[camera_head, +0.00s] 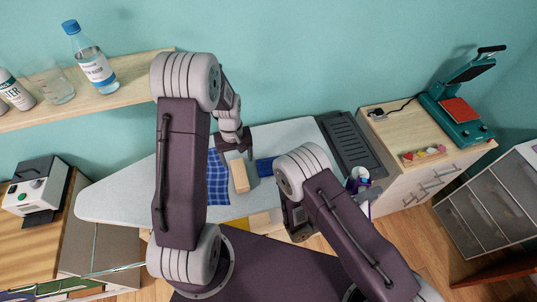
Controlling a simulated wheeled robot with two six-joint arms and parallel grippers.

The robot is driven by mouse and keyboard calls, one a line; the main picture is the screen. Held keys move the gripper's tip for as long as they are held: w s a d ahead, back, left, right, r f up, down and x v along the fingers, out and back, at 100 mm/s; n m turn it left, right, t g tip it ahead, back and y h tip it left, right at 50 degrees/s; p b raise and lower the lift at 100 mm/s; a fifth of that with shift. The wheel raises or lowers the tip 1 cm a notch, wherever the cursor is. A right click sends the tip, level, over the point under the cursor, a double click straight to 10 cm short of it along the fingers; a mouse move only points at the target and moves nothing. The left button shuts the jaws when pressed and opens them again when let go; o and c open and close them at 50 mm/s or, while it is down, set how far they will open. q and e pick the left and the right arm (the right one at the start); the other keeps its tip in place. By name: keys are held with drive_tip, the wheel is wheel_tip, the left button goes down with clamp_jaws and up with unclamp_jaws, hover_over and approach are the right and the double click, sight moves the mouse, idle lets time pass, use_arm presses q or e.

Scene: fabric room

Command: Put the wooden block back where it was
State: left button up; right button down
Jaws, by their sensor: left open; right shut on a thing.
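The wooden block (240,177) is pale and oblong and lies on the ironing board (120,198), at the edge of a blue checked cloth (217,180). My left gripper (236,152) is open just above the block's far end in the picture. The fingers look close to the block, but I cannot tell whether they touch it.
A dark ribbed pad (352,145) lies at the board's right end. A white and purple item (358,180) is partly hidden behind my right arm. A teal heat press (460,110) stands on the right cabinet. Bottles, including a blue-capped one (93,68), stand on the left shelf.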

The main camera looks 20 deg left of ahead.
drive_tip(key=shift+w, duration=0.15)
drive_tip(key=shift+s, duration=0.2)
drive_tip(key=shift+w, duration=0.1)
use_arm(q)
drive_tip(key=s+d+r+m+t, duration=0.1)
drive_tip(key=s+d+r+m, duration=0.5)
drive_tip(key=s, duration=0.6)
wheel_tip(320, 180, up, 2)
drive_tip(key=shift+s+d+r, duration=0.2)
drive_tip(key=shift+s+d, duration=0.15)
drive_tip(key=shift+d, duration=0.4)
